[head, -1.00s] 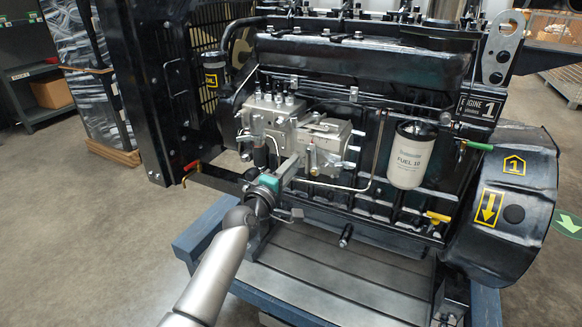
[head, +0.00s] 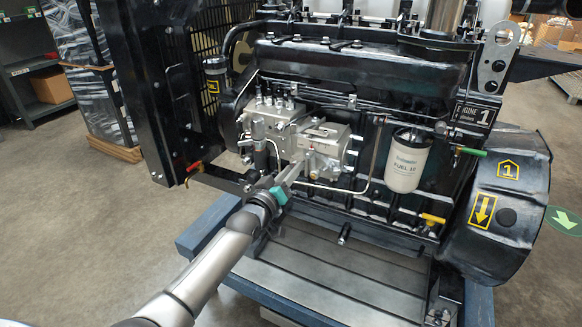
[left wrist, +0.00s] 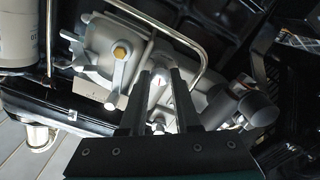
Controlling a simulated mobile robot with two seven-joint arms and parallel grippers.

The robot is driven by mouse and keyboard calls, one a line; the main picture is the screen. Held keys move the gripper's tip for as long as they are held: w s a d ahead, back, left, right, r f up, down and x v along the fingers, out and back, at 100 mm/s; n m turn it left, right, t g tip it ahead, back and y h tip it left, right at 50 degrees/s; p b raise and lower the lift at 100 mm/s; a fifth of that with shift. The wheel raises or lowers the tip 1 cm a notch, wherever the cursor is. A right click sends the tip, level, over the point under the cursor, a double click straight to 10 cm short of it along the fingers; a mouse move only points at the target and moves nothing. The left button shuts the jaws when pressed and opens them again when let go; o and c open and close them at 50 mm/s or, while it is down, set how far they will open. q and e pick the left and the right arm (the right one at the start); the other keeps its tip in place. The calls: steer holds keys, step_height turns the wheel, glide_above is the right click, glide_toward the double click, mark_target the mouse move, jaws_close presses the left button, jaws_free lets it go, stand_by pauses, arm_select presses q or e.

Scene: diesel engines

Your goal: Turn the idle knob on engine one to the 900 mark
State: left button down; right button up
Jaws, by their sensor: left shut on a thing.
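Engine one is the black diesel engine with the "ENGINE 1" plate (head: 473,114). Its silver injection pump (head: 322,143) is on the near side. My left gripper (head: 297,167) reaches to the front of the pump from below. In the left wrist view, its two dark fingers (left wrist: 160,84) are shut on a grey rounded knob (left wrist: 159,88) with a small red mark, which I take as the idle knob. In the head view the gripper hides the knob. I cannot read a scale or a 900 mark. My right gripper is not in view.
A lever with a brass nut (left wrist: 120,53) and a bent metal pipe (left wrist: 203,55) lie close to the fingers. A white fuel filter (head: 407,162), a green handle (head: 473,152) and a yellow handle (head: 433,218) are to the right. A blue stand (head: 205,228) carries the engine.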

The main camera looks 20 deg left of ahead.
arm_select(q)
steer(key=shift+m+p, duration=0.75)
steer(key=shift+m, duration=1.15)
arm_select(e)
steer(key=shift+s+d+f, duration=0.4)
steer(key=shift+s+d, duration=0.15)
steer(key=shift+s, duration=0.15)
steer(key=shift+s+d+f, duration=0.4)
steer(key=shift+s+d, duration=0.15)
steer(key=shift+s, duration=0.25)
arm_select(q)
steer(key=c, duration=0.6)
jaws_free()
